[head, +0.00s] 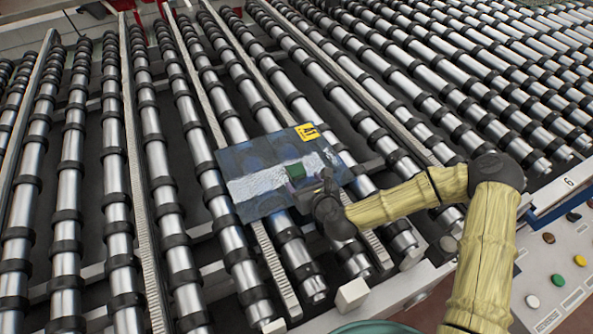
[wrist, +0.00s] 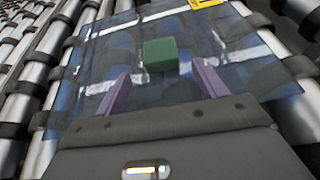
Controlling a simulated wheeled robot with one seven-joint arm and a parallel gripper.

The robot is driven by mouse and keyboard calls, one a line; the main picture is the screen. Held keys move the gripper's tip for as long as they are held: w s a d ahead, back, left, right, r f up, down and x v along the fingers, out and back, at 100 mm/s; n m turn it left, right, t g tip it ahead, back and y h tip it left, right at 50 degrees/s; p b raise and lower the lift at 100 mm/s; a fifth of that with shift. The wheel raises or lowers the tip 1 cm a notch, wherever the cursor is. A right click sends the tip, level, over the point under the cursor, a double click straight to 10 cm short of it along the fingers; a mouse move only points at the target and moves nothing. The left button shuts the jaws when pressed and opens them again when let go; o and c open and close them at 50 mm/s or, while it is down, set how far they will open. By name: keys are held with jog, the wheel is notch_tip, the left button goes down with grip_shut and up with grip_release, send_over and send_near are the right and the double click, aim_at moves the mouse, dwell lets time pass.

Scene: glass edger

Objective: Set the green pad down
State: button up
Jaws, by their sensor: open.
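The green pad (head: 296,171) is a small green block. It rests on a bluish glass sheet (head: 250,205) that lies on the rollers. In the wrist view the pad (wrist: 160,54) sits just beyond my fingertips, between their lines, and shows clear of both fingers. My gripper (head: 312,184) is low over the glass, close to the pad on its right side in the head view. In the wrist view my gripper (wrist: 160,72) has its two purple fingers apart with nothing between them. Whether the fingertips touch the glass I cannot tell.
A pale band crosses the glass, and a yellow label (head: 307,132) is at its far edge. Rows of metal rollers (head: 440,80) with black rings fill the bed around it. A control panel with coloured buttons (head: 558,280) stands at the lower right.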

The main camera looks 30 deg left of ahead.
aim_at(299, 173)
jog(key=x, duration=0.1)
jog(key=p+x, duration=0.1)
jog(key=x, duration=0.1)
jog(key=shift+w+a+r+p, duration=0.2)
jog(key=shift+w+r+p, duration=0.1)
jog(key=shift+w+a+f, duration=0.35)
jog(key=shift+a, duration=0.05)
jog(key=c, duration=1.1)
jog(key=shift+r, duration=0.15)
notch_tip(299, 173, up, 9)
jog(key=shift+f+b, duration=0.1)
jog(key=shift+b, duration=0.85)
jog(key=shift+r, duration=0.5)
